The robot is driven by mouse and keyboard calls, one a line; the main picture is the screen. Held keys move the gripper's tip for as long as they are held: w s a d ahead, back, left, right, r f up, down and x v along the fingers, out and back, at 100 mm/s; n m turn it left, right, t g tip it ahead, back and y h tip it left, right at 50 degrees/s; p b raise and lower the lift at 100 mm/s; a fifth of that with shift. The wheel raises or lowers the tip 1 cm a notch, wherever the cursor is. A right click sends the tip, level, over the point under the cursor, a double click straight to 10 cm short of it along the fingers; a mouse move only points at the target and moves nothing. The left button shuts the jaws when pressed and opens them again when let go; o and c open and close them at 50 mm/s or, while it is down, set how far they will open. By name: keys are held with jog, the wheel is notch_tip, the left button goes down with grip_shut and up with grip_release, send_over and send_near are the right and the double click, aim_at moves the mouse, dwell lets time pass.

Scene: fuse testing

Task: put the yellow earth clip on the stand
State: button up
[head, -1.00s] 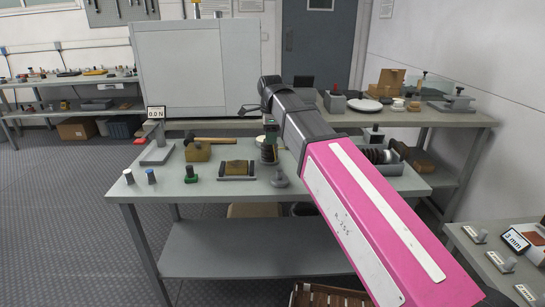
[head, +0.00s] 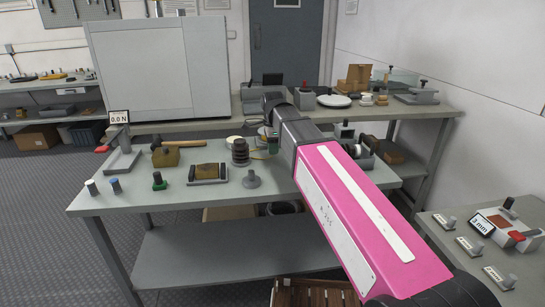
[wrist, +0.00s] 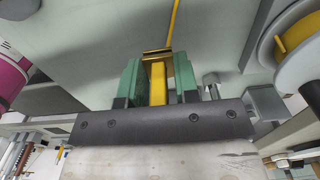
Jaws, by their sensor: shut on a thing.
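My gripper (wrist: 157,72) has green fingers shut on the yellow earth clip (wrist: 158,88) in the wrist view. A thin yellow lead (wrist: 174,25) runs up from the clip. In the head view my gripper (head: 272,146) is over the grey bench, just right of a dark ribbed post. The clip is too small to make out there. A small grey conical stand (head: 252,180) stands near the bench's front edge, in front of my gripper. I cannot tell whether this is the task's stand.
The grey bench (head: 120,202) holds the dark ribbed post (head: 240,152), a mallet (head: 182,144), a brown block on a base (head: 208,173), several small knobs and a force display (head: 119,117). A raised shelf behind holds a white plate (head: 334,101). A side table (head: 440,232) stands right.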

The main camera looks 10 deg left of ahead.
aim_at(273, 162)
jog(key=shift+f, duration=1.95)
jog(key=shift+f, duration=0.15)
jog(key=o, duration=0.9)
notch_tip(273, 162, up, 12)
jog(key=shift+r, duration=0.2)
